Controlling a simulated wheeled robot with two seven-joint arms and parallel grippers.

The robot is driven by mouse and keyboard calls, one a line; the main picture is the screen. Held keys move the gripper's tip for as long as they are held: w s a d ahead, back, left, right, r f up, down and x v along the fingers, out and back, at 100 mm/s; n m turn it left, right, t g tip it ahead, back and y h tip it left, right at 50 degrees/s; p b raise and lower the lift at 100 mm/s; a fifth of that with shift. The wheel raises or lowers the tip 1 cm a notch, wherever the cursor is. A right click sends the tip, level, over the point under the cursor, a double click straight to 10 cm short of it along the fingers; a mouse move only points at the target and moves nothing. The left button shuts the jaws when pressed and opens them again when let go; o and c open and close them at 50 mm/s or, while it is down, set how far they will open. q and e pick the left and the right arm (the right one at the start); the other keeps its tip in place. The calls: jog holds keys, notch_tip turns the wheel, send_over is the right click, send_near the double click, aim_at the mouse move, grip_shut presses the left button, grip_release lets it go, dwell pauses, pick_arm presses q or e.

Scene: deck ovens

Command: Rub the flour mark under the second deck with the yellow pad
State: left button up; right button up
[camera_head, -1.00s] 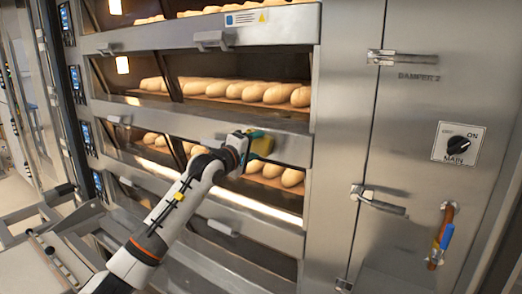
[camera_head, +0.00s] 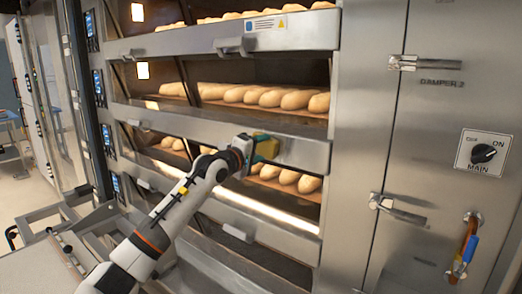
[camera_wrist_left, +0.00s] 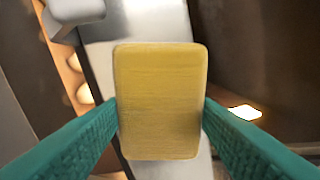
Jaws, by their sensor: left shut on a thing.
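The yellow pad (camera_head: 267,147) is a rounded block held in my left gripper (camera_head: 255,149), in front of the metal front strip (camera_head: 304,153) under the second deck from the top. In the left wrist view the pad (camera_wrist_left: 160,100) sits between the two teal fingers, squeezed from both sides, with the strip (camera_wrist_left: 110,30) behind it. I cannot tell whether the pad touches the strip. No flour mark can be made out; the pad and gripper hide part of the strip. My right gripper is not in view.
Loaves (camera_head: 262,97) lie in the lit second deck, with more in the decks above and below. A handle (camera_head: 234,45) sticks out of the strip above. At right are a steel door with a latch (camera_head: 397,208) and the main switch (camera_head: 483,153).

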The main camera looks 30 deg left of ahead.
pick_arm(q)
jog(key=shift+s+f+b, duration=0.15)
jog(key=shift+s+b, duration=0.15)
jog(key=shift+s, duration=0.05)
jog(key=s+b, duration=0.3)
jog(key=s, duration=0.2)
jog(key=shift+s+a, duration=0.15)
jog(key=shift+a, duration=0.05)
jog(key=s+b, duration=0.3)
jog(key=shift+a, duration=0.15)
jog(key=shift+w+r, duration=0.15)
jog(key=shift+r, duration=0.05)
dwell(0.3)
